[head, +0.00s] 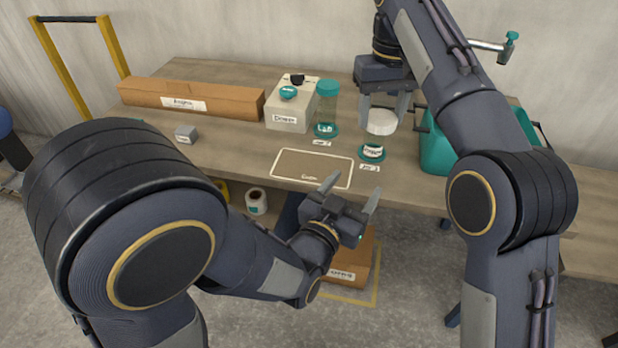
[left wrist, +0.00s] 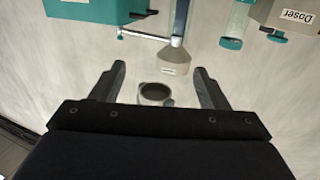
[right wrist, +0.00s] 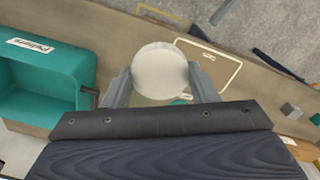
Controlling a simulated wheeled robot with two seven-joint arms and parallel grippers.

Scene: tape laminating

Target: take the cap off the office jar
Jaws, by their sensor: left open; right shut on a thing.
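My right gripper (head: 382,118) is shut on a round white cap (head: 381,123), seen from above in the right wrist view (right wrist: 160,70). Below it on the table is a round teal piece with a label (head: 372,153), whose writing is too small to read. A clear jar body between cap and teal piece is hard to make out, so I cannot tell whether they are joined. Another jar (head: 326,108), clear with a teal cap, stands upright to the left. My left gripper (head: 351,188) is open and empty near the table's front edge, fingers pointing up.
A white box labelled Doser (head: 290,118) and a long cardboard box (head: 195,98) stand at the back left. A teal bin (head: 434,150) is right of the cap. An outlined mat (head: 312,168) lies bare at the front. A small grey block (head: 186,134) sits left.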

